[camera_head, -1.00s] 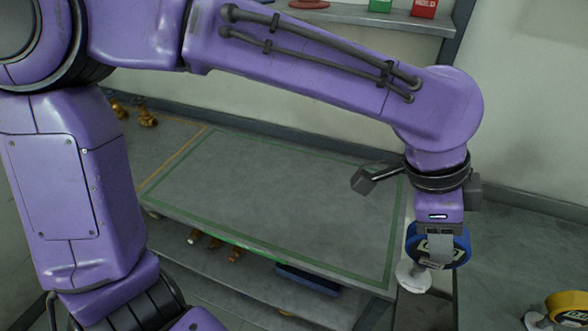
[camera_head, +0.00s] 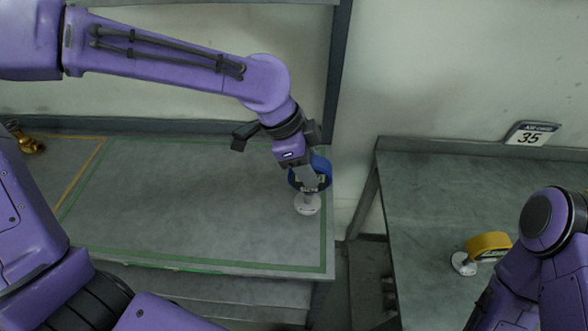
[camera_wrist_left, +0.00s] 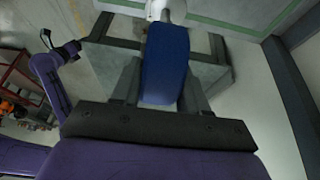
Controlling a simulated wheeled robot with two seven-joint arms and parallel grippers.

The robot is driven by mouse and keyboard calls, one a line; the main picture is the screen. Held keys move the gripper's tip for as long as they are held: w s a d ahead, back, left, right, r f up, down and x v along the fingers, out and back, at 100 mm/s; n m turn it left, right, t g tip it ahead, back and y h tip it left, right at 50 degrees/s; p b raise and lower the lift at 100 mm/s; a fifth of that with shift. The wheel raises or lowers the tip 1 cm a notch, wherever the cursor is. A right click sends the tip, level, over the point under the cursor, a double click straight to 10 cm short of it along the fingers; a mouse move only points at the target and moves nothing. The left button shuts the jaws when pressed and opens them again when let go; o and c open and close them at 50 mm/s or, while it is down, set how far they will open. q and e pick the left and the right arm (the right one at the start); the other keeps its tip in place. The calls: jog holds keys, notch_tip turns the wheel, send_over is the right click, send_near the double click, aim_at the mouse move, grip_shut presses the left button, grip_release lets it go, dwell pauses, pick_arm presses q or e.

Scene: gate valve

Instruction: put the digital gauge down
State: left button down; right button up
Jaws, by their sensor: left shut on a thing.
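The digital gauge (camera_head: 321,168) has a blue round body and a white disc base (camera_head: 307,204). My left gripper (camera_head: 309,179) is shut on its blue body, which also shows between the two fingers in the left wrist view (camera_wrist_left: 165,62). The gauge hangs base down at the right end of the grey table (camera_head: 190,210), just inside the green outline in the picture. I cannot tell whether the base touches the tabletop. The gripper covers part of the gauge's face. My right arm shows at the right edge, its gripper out of view.
A gap separates the tables. Brass parts (camera_head: 28,143) lie at the far left. The outlined tabletop left of the gauge is clear.

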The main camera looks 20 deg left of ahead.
pick_arm(q)
jog(key=a+f, duration=0.1)
jog(key=f, duration=0.3)
jog(key=a+f, duration=0.1)
jog(key=f, duration=0.1)
jog(key=shift+w+a+f+p, duration=0.25)
jog(key=shift+w+a+p, duration=0.05)
jog(key=shift+w+p, duration=0.05)
jog(key=shift+w+f, duration=0.15)
jog(key=shift+w, duration=0.15)
jog(key=c, duration=0.6)
grip_release()
jog(key=shift+s, duration=0.25)
jog(key=shift+w, duration=0.1)
jog(key=v, duration=1.2)
